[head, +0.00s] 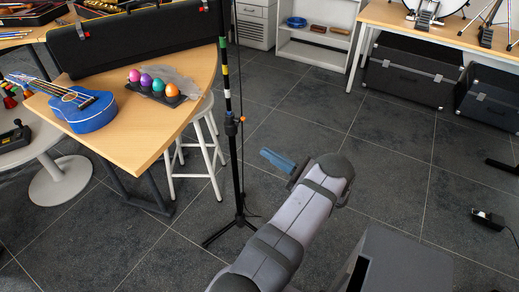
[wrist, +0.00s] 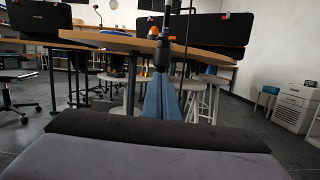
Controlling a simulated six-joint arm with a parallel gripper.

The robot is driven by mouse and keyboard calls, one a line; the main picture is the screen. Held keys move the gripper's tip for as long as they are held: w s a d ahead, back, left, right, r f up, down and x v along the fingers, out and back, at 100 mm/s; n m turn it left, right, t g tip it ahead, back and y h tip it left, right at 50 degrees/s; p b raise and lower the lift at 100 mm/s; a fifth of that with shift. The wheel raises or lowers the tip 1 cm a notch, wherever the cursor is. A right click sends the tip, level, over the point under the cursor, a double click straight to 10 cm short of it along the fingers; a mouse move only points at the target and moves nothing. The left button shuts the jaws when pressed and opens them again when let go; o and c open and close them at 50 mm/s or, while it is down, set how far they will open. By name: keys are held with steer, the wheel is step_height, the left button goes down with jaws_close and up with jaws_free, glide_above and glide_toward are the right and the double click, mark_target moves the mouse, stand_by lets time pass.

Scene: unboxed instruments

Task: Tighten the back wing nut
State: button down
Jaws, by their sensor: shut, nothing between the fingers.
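A thin black stand (head: 238,170) rises from the floor beside the wooden table. It carries a blue collar (head: 231,126) with a small orange wing nut (head: 241,119) on its right side. In the wrist view the stand's dark joint (wrist: 162,52) is straight ahead, just above the fingers. An orange patch (wrist: 153,32) shows by it; I cannot tell whether this is a wing nut. My gripper (head: 266,153) has blue fingers, shut and empty, to the right of the stand and apart from it in the head view. The fingers also show in the wrist view (wrist: 160,80).
The wooden table (head: 140,125) holds a blue ukulele (head: 82,108), a tray of coloured eggs (head: 160,92) and a long black case (head: 135,42). A white stool (head: 195,150) stands behind the stand.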

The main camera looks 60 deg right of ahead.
steer(key=c, duration=2.4)
jaws_free()
steer(key=shift+s+f, duration=0.15)
steer(key=shift+s, duration=0.4)
steer(key=shift+c, duration=0.2)
steer(key=o, duration=0.8)
steer(key=shift+f+b, duration=0.25)
steer(key=shift+b, duration=0.1)
steer(key=n+y+b, duration=0.2)
steer(key=n+b, duration=0.1)
steer(key=n, duration=0.1)
glide_toward(239, 121)
steer(key=s, duration=0.2)
steer(key=n+g, duration=0.1)
steer(key=n, duration=0.6)
steer(key=w+r+n+g+h+b, duration=0.1)
steer(key=n, duration=0.7)
steer(key=r+n, duration=0.1)
steer(key=n, duration=0.6)
steer(key=shift+w+a+n+g+h+b, duration=0.15)
steer(key=shift+w+n+g+h+b, duration=0.15)
steer(key=shift+w+n+g+b, duration=0.1)
steer(key=w, duration=0.7)
